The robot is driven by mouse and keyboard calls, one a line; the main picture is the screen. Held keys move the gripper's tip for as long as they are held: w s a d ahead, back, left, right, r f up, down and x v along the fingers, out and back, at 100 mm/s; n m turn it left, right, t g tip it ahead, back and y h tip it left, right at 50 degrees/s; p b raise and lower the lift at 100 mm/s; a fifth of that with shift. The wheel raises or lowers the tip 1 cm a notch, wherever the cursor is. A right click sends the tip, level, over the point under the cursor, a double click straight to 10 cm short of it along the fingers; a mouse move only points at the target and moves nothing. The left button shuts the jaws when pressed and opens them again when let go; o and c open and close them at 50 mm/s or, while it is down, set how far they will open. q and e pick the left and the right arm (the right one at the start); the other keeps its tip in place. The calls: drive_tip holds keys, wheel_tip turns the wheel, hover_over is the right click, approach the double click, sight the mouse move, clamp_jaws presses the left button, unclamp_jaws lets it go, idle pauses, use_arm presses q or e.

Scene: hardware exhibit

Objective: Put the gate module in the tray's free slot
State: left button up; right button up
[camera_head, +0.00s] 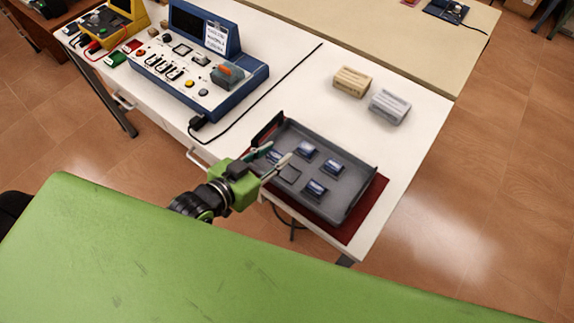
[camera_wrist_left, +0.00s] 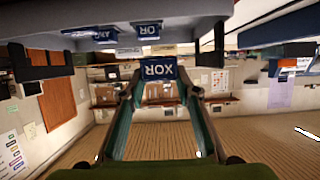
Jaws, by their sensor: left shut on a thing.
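My left gripper (camera_head: 279,154) is over the left end of the grey tray (camera_head: 350,208). Its fingers are shut on a small blue gate module (camera_head: 274,156). In the left wrist view the held module (camera_wrist_left: 158,68) sits between the fingertips, with a label that seems to read XOR upside down. Three other blue modules stand in the tray: one at the back (camera_head: 306,150), one at the right (camera_head: 333,168) and one at the front (camera_head: 316,188). An empty square slot (camera_head: 290,174) shows just in front of the gripper. My right gripper is out of view.
The tray rests on a dark red mat (camera_head: 369,208) on the white table (camera_head: 420,135). A tan block (camera_head: 351,82) and a grey block (camera_head: 390,106) lie behind it. A blue console (camera_head: 195,75) stands at the left, with a black cable between it and the tray.

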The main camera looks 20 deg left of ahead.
sight(286, 175)
use_arm(q)
drive_tip(key=f, duration=0.1)
drive_tip(key=w+d+f, duration=0.1)
drive_tip(key=d+f, duration=0.1)
drive_tip(key=shift+w+d+f, duration=0.25)
drive_tip(key=shift+f, duration=0.05)
drive_tip(key=shift+d+f, duration=0.15)
drive_tip(key=shift+f, duration=1.55)
drive_tip(key=o, duration=1.1)
drive_tip(key=shift+f, duration=0.15)
drive_tip(key=shift+b+v, duration=0.55)
drive_tip(key=shift+v, duration=5.55)
drive_tip(key=shift+w, duration=0.1)
